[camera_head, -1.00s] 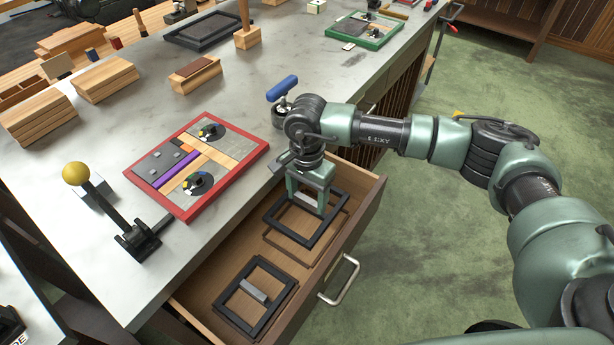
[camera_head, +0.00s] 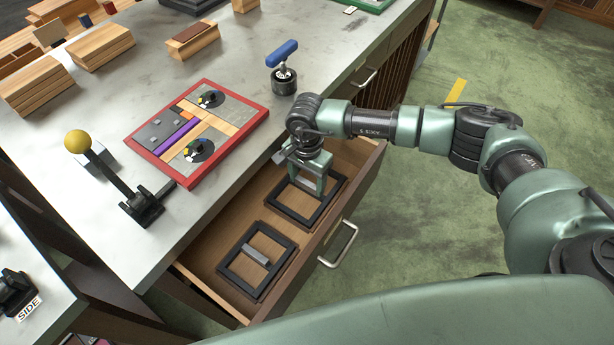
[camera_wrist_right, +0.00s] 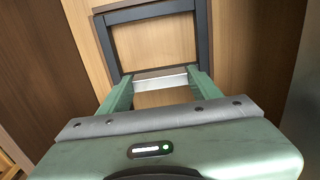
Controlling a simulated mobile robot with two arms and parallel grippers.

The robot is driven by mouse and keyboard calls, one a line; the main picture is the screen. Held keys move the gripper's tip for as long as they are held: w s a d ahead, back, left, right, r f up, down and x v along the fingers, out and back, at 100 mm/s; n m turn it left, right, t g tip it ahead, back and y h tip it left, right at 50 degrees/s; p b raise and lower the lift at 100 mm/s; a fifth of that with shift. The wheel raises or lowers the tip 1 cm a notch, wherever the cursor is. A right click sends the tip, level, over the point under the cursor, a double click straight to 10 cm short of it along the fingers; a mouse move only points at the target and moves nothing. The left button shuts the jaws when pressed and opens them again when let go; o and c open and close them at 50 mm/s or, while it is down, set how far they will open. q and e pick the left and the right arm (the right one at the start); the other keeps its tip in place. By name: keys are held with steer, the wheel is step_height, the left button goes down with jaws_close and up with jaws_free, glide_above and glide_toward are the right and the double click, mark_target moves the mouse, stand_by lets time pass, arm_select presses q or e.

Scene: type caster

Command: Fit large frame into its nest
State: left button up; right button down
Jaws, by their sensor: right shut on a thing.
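The large frame (camera_head: 328,205) is a dark rectangular frame with a light grey crossbar, low in the back part of the open drawer. My right gripper (camera_head: 308,186) points down from above and is shut on the crossbar. The right wrist view shows the frame (camera_wrist_right: 152,13) and the pale crossbar (camera_wrist_right: 162,82) between the fingers. The frame lies over its brown nest, which it mostly hides; I cannot tell whether it is fully seated. My left gripper is not in view.
A smaller dark frame (camera_head: 230,282) with a grey bar lies in the drawer's near part. The open drawer has a metal handle (camera_head: 340,245). On the counter above stand a red-rimmed board (camera_head: 190,186), a blue-topped knob (camera_head: 283,55) and a yellow-ball lever (camera_head: 77,141).

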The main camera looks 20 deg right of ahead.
mark_target(307, 183)
steer(key=shift+w, duration=0.1)
steer(key=shift+c, duration=1.6)
jaws_free()
step_height(307, 183, up, 12)
steer(key=b, duration=0.2)
